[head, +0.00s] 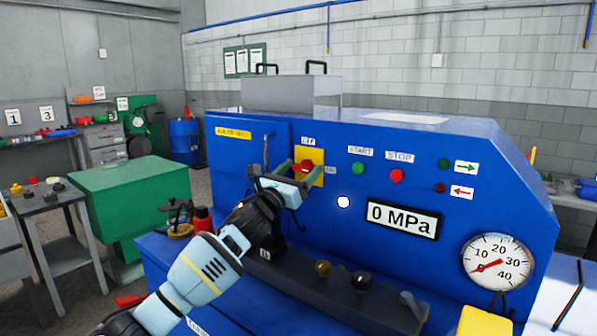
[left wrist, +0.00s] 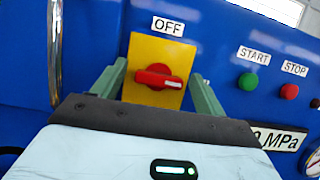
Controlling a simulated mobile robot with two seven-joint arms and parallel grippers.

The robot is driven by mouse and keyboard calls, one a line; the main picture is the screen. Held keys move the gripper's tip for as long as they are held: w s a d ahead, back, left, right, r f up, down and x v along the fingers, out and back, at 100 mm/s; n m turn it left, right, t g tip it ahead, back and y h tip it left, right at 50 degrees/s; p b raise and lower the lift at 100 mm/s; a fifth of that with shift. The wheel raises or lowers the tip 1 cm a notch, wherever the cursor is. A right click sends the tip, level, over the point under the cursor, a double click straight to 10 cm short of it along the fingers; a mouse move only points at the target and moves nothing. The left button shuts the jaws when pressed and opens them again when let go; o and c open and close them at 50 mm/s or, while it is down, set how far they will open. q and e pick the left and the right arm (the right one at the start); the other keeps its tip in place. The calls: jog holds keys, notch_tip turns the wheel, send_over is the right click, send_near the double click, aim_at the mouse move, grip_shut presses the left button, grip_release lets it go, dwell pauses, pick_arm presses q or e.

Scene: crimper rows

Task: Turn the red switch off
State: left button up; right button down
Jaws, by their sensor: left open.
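The red switch (head: 304,166) is a rotary knob on a yellow plate on the front of the blue machine. An OFF label sits above the plate. In the left wrist view the red knob (left wrist: 158,77) lies roughly sideways, with a small white mark at its right end. My left gripper (head: 300,172) is open in front of the switch. Its two green fingers stand on either side of the yellow plate (left wrist: 158,52), with the knob between them and no clear contact visible. My right gripper is in neither view.
To the right on the panel are a green START button (head: 358,168), a red STOP button (head: 396,175), a 0 MPa display (head: 402,218) and a round gauge (head: 497,262). A dark ledge (head: 350,295) with knobs runs below. A metal handle (left wrist: 55,50) stands left of the switch.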

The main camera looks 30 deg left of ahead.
pick_arm(q)
jog(key=c, duration=1)
jog(key=shift+n+y, duration=0.4)
jog(key=n+y, duration=0.1)
jog(key=n, duration=0.2)
jog(key=n+y, duration=0.2)
jog(key=n, duration=0.1)
jog(key=shift+d+n+g, duration=0.1)
jog(key=shift+n+g, duration=0.2)
jog(key=n+y, duration=0.1)
jog(key=n, duration=0.2)
jog(key=n+g+y, duration=0.1)
jog(key=n, duration=0.2)
jog(key=shift+y, duration=0.3)
jog(key=n+g+y, duration=0.1)
jog(key=n+g, duration=0.1)
jog(key=n, duration=0.3)
jog(key=shift+d, duration=0.1)
jog(key=shift+n+g, duration=0.9)
jog(key=shift+n, duration=1.1)
